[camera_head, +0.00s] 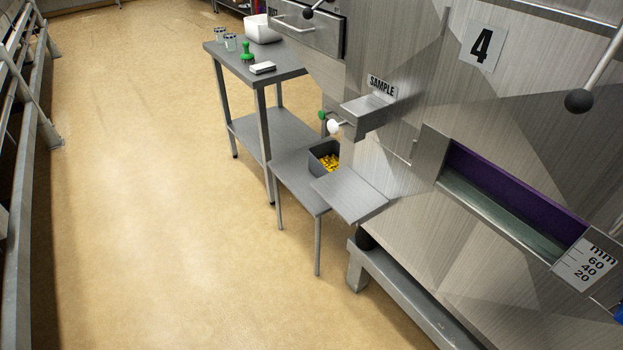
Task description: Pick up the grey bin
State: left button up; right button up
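The grey bin (315,159) is a small dark grey open box in the head view. It stands on a low grey metal table (287,171), close to the side of the large steel machine. Several small yellow pieces (330,162) lie inside it. A slanted metal plate (349,193) in front of it hides part of its lower right side. Neither of my grippers is in view.
A taller steel table (284,72) stands behind, with a white tub (262,29), a green-handled tool (247,52) and glass jars (230,41). The steel machine (440,80) fills the right. Railings (27,170) line the left. The tan floor (150,200) between is clear.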

aim_at(323, 158)
jog(key=i+j+z, duration=0.55)
jog(key=z, duration=0.35)
jog(key=j+z, duration=0.15)
jog(key=z, duration=0.3)
jog(key=i+j+z, duration=0.1)
jog(key=z, duration=0.3)
jog(key=j+z, duration=0.25)
jog(key=z, duration=0.2)
